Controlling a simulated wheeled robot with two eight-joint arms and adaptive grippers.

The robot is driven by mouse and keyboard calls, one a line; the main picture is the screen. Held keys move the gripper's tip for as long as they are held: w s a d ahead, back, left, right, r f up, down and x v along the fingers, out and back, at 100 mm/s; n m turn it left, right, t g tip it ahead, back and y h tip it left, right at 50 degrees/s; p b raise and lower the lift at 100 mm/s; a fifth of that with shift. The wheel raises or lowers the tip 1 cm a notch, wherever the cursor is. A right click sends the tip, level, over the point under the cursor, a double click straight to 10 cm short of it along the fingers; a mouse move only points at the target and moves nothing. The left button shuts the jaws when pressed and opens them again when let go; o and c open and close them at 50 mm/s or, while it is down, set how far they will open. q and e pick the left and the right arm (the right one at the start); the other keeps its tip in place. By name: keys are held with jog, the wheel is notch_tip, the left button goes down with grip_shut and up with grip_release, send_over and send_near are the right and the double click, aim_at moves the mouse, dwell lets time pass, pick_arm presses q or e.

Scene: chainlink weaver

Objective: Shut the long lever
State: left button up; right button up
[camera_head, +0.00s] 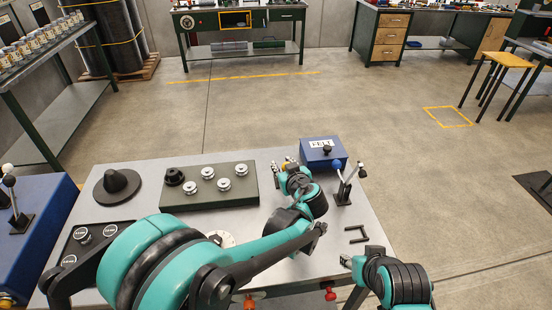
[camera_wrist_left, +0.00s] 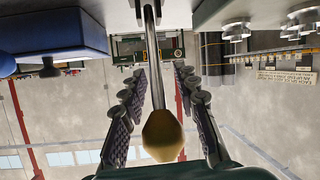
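My left gripper (camera_head: 284,161) is above the grey worktop, just left of the blue box. In the left wrist view its two fingers (camera_wrist_left: 160,85) are apart. A metal lever rod (camera_wrist_left: 152,60) with a yellow knob (camera_wrist_left: 162,135) runs between them, with a gap on both sides; neither finger visibly touches it. In the head view only a bit of the orange-yellow knob (camera_head: 285,167) shows; the gripper hides the rod. A second lever with a blue knob (camera_head: 337,165) stands on a black base to the right. My right gripper (camera_head: 346,261) is low at the right table edge; its finger opening is unclear.
The blue box (camera_head: 322,153) with a felt label is close to my left gripper. A dark green block (camera_head: 210,197) with metal knobs lies to the left, beside a black cone (camera_head: 116,181). A black bracket (camera_head: 356,234) lies at the right. Open floor is beyond the table.

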pick_arm(q)
jog(key=shift+w+f, duration=0.1)
jog(key=shift+w, duration=0.05)
jog(key=c, duration=0.3)
grip_shut()
